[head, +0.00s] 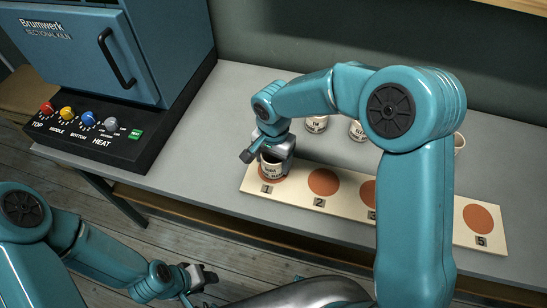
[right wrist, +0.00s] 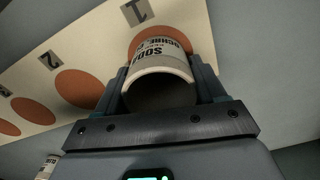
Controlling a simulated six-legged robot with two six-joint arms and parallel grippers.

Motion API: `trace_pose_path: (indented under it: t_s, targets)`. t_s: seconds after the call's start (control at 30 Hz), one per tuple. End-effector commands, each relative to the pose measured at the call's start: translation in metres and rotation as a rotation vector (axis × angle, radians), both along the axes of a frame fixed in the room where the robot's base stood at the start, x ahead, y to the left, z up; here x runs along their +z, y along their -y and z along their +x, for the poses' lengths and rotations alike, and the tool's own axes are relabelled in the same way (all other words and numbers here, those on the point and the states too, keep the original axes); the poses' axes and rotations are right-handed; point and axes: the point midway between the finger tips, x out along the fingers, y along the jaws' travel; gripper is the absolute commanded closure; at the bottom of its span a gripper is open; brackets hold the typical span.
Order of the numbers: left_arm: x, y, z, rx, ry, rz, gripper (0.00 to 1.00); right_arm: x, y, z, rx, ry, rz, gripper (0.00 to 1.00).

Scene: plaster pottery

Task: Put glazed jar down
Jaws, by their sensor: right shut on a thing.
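A small cream jar (head: 271,168) with dark lettering is at spot 1 of the board (head: 298,194). My right gripper (head: 272,158) is shut around it. In the right wrist view the jar (right wrist: 160,66) sits between the two fingers (right wrist: 161,85), its open rim toward the camera, over the orange circle marked 1 (right wrist: 160,38). Whether its base touches the board I cannot tell. My left gripper (head: 200,280) is low at the lower left, away from the table; its finger state is unclear.
Orange circle 2 (head: 323,182) and circle 5 (head: 478,219) are bare; circle 3 is partly behind my right arm. Several labelled jars, one here (head: 316,124), stand behind the board. A blue kiln (head: 100,45) with coloured knobs stands at left.

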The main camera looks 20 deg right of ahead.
Motion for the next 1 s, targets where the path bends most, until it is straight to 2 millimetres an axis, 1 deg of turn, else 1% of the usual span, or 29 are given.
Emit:
trace_pose_path:
  t_s: [0.07, 0.1, 0.13, 0.17, 0.43, 0.5, 0.57, 0.67, 0.9, 1.0]
  targets:
    - [-0.005, 0.0, 0.0, 0.0, 0.0, 0.0, 0.57, -0.004, 0.0, 0.0, 0.0, 0.0, 0.0, 0.66]
    - [-0.003, 0.0, 0.0, 0.0, 0.0, 0.0, 0.57, -0.002, 0.0, 0.0, 0.0, 0.0, 0.0, 0.17]
    - [-0.002, 0.0, 0.0, 0.0, 0.0, 0.0, 0.57, -0.002, 0.0, 0.0, 0.0, 0.0, 0.0, 0.08]
    - [-0.002, 0.0, 0.0, 0.0, 0.0, 0.0, 0.57, -0.002, 0.0, 0.0, 0.0, 0.0, 0.0, 0.05]
    - [-0.001, 0.0, 0.0, 0.0, 0.0, 0.0, 0.57, -0.001, 0.0, 0.0, 0.0, 0.0, 0.0, 0.05]
    - [0.004, 0.0, 0.0, 0.0, 0.0, 0.0, 0.57, 0.004, 0.0, 0.0, 0.0, 0.0, 0.0, 0.05]
    - [0.0, 0.0, 0.0, 0.0, 0.0, 0.0, 0.57, 0.008, 0.0, 0.001, -0.001, 0.003, 0.0, 0.05]
    - [-0.002, 0.0, 0.0, 0.0, 0.0, 0.0, 0.57, 0.028, 0.0, 0.001, -0.001, 0.006, 0.0, 0.05]
    - [-0.005, 0.0, 0.0, 0.0, 0.0, 0.0, 0.57, 0.085, 0.0, 0.001, 0.0, 0.005, 0.002, 0.05]
    - [-0.005, 0.0, 0.0, 0.0, 0.0, 0.0, 0.57, 0.103, 0.0, 0.0, 0.0, 0.004, 0.001, 0.05]
